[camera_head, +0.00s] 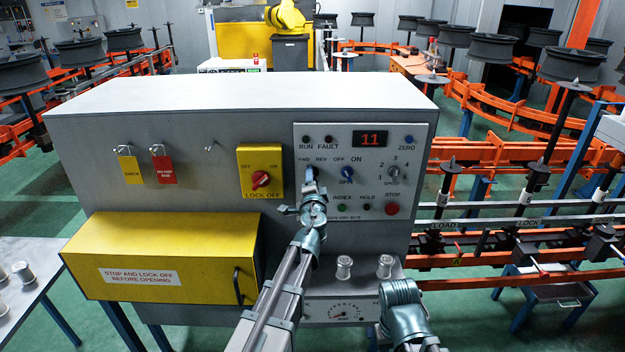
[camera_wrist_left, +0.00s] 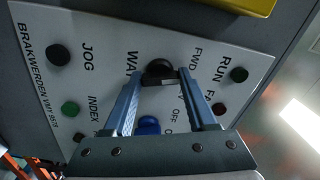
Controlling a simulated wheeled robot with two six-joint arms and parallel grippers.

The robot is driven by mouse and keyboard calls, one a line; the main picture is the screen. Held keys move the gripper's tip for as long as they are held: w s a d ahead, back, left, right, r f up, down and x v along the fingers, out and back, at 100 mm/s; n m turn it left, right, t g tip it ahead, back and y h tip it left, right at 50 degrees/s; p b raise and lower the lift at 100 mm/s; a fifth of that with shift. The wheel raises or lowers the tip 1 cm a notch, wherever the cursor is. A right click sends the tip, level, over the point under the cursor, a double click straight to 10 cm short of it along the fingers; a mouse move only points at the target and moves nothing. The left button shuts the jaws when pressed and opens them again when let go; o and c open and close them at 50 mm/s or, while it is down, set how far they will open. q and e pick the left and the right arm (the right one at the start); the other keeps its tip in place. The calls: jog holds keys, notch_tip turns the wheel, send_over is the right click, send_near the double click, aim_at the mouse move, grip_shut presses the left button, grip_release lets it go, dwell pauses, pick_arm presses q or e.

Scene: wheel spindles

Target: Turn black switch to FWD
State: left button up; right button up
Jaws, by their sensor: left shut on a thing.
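The black switch (camera_wrist_left: 158,69) shows in the left wrist view as a round dark knob beside the FWD label. My left gripper (camera_wrist_left: 163,78) is shut on this switch, with one blue-grey finger on each side. Which mark the switch points at cannot be told. In the head view my left gripper (camera_head: 312,174) is at the upper left of the control panel (camera_head: 418,150), just under the FWD and REV labels, and hides the switch. A grey right arm link shows at the bottom, but the right gripper's fingers do not show.
The blue SPIN knob (camera_head: 347,173) is just right of the gripper. The red STOP button (camera_head: 392,208) is lower right. A red lock-off switch (camera_head: 260,179) is on the left. A yellow cover (camera_head: 160,245) juts out below. Two metal spindles (camera_head: 344,267) stand on the ledge.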

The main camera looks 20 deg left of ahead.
pick_arm(q)
jog(key=shift+n, duration=0.6)
jog(key=shift+s+n, duration=0.1)
jog(key=shift+n, duration=0.2)
jog(key=o, duration=1.4)
jog(key=shift+c, duration=0.2)
